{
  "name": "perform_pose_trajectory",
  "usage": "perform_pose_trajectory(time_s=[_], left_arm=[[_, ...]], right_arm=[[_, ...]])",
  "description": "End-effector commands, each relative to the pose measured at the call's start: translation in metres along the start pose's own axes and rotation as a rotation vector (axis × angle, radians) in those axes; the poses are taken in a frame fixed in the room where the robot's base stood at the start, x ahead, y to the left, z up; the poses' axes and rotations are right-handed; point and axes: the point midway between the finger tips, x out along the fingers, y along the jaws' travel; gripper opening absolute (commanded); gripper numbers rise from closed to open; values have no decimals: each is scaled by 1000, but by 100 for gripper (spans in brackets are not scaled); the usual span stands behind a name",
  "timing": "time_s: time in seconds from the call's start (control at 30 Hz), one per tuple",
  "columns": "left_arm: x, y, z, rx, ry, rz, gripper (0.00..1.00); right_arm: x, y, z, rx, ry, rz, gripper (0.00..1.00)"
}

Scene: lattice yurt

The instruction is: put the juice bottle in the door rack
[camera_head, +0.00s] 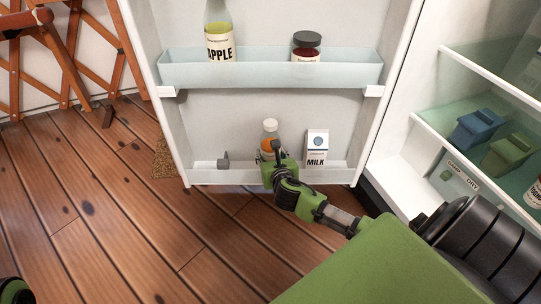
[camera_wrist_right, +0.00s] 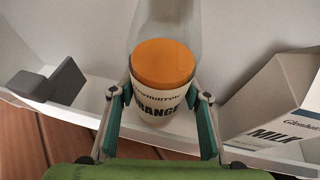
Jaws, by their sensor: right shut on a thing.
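The juice bottle (camera_head: 269,142) has a pale cap, a clear neck, orange juice and a label reading ORANGE. It is upright at the lower door rack (camera_head: 240,175), between a grey clip and a milk carton. My right gripper (camera_head: 272,158) is shut on the bottle. In the right wrist view, the fingers (camera_wrist_right: 160,98) grip both sides of the bottle (camera_wrist_right: 164,62) at its label. I cannot tell whether its base rests on the rack floor. Only a green and black piece of my left arm shows at the lower left; its gripper is out of view.
The milk carton (camera_head: 316,148) stands right of the bottle, and the grey clip (camera_head: 224,160) is to its left. The upper rack (camera_head: 265,75) holds an apple bottle (camera_head: 219,38) and a dark-lidded jar (camera_head: 306,47). Fridge shelves with bins (camera_head: 478,130) are at right.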

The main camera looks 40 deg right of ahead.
Motion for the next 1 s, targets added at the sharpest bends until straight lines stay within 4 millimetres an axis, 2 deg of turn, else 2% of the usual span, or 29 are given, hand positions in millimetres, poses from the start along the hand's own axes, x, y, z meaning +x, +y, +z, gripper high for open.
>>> perform_pose_trajectory(time_s=[0.17,0.2,0.23,0.67,0.73,0.8,1.0], left_arm=[[0,0,0,0,0,0,0],[0,0,0,0,0,0,0],[0,0,0,0,0,0,0],[3,0,0,-1,3,0,0],[7,-1,-1,-1,4,-1,0],[-2,-3,5,-4,-34,-12,0],[-12,-6,12,-12,-98,-36,0]], right_arm=[[1,0,1,0,-5,1,3],[1,0,-2,1,0,0,51],[1,0,-2,1,0,0,59],[-3,0,1,0,1,1,60],[-10,1,2,-1,1,2,60],[-20,0,2,-1,3,2,60],[-60,1,4,-1,4,3,60]])
